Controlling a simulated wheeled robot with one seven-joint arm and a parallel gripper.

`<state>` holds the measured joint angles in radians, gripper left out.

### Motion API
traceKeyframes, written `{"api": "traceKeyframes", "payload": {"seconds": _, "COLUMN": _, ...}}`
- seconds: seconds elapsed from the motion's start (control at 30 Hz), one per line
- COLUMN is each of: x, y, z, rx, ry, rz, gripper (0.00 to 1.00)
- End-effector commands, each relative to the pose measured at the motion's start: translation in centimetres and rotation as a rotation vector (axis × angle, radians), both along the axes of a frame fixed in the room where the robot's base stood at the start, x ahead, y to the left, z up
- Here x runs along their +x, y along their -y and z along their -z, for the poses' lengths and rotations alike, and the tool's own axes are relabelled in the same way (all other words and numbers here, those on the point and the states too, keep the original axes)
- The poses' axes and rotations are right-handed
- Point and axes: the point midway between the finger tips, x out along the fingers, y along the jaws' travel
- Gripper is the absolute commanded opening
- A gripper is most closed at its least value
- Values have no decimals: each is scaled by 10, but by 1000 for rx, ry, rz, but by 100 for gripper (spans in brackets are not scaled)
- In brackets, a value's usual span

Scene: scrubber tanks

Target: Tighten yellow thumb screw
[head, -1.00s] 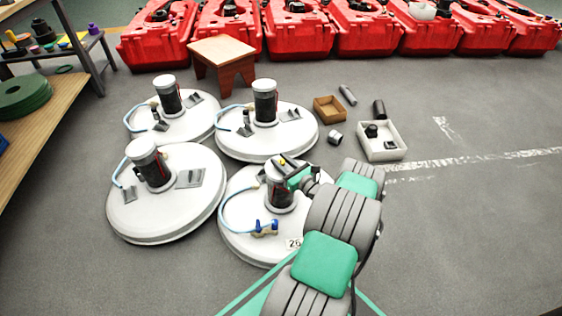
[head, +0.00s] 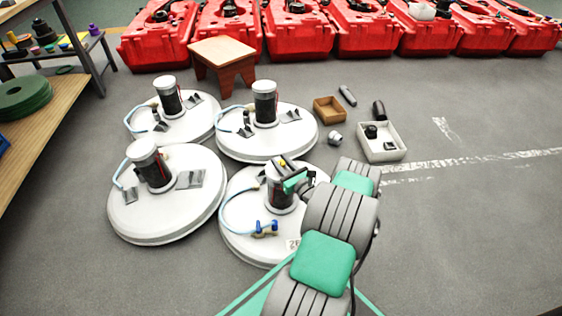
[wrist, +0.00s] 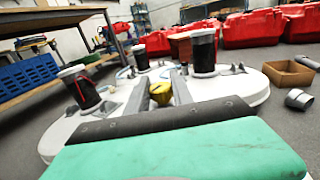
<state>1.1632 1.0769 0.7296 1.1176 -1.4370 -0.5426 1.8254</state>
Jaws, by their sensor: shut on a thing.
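The yellow thumb screw (wrist: 161,89) shows between the two dark fingers of my gripper (wrist: 161,96) in the wrist view. My gripper is shut on it. In the head view my gripper (head: 285,169) is at the top of the dark motor on the nearest white round tank lid (head: 236,220). Only a small bit of yellow shows there, and my arm covers the lid's right side. How far the screw is turned in cannot be told.
Three similar white lids with dark motors, one at the left (head: 165,215), stand close by. A blue-handled valve (head: 266,228) with a pale hose is on the near lid. A brown box (head: 329,110) and a white tray (head: 381,155) lie right. Open floor lies beyond.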

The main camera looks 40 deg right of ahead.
Motion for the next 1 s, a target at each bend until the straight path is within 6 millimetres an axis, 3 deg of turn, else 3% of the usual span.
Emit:
{"api": "traceKeyframes", "payload": {"seconds": 0.6, "x": 2, "y": -3, "z": 0, "rx": 1, "ry": -2, "rz": 510, "gripper": 0}}
{"api": "traceKeyframes", "payload": {"seconds": 1.0, "x": 1, "y": -1, "z": 1, "rx": 1, "ry": 0, "rz": 681, "gripper": 0}}
